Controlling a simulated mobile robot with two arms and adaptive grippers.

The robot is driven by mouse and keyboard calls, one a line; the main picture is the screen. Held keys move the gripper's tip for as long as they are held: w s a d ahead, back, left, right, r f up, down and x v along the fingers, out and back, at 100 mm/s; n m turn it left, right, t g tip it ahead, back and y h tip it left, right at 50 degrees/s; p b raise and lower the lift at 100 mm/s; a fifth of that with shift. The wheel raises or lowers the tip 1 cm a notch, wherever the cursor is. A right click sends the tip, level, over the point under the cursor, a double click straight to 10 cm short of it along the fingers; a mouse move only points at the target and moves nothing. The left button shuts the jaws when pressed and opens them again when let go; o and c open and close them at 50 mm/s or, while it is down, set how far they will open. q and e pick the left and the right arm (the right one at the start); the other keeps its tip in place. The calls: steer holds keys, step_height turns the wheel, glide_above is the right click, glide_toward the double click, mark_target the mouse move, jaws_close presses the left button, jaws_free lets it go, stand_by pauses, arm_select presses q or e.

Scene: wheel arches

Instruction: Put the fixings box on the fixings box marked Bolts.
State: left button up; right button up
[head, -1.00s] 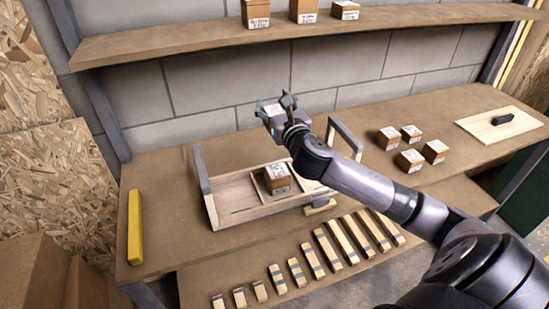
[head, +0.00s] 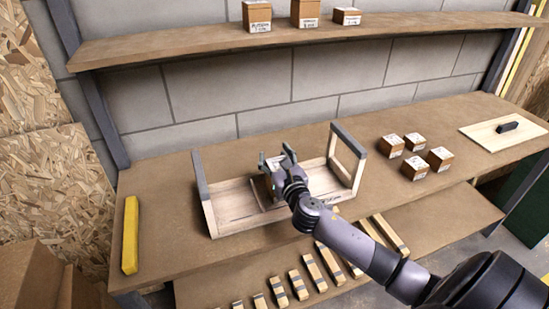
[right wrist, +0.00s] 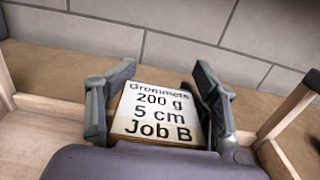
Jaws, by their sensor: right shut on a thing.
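My right gripper (head: 277,160) is down at the wooden carrier in the head view. In the right wrist view its fingers (right wrist: 163,105) are shut on a fixings box (right wrist: 158,112), whose white top label reads "Grommets 200 g 5 cm Job B". In the head view my gripper and arm mostly hide this box. The box seen standing in the carrier earlier is also hidden there now, so I cannot tell whether the two touch. No label reading "Bolts" is legible. My left gripper is not in view.
The open wooden carrier (head: 222,213) has grey-topped end frames. Several small boxes (head: 414,167) stand to its right, near a board with a dark handle (head: 507,126). Three boxes (head: 305,12) stand on the upper shelf. A yellow bar (head: 130,235) lies at left.

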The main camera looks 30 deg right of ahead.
steer(key=shift+r, duration=0.1)
steer(key=o, duration=1.5)
steer(key=shift+s, duration=0.3)
steer(key=b+v, duration=0.1)
steer(key=v, duration=1)
steer(key=shift+s, duration=0.2)
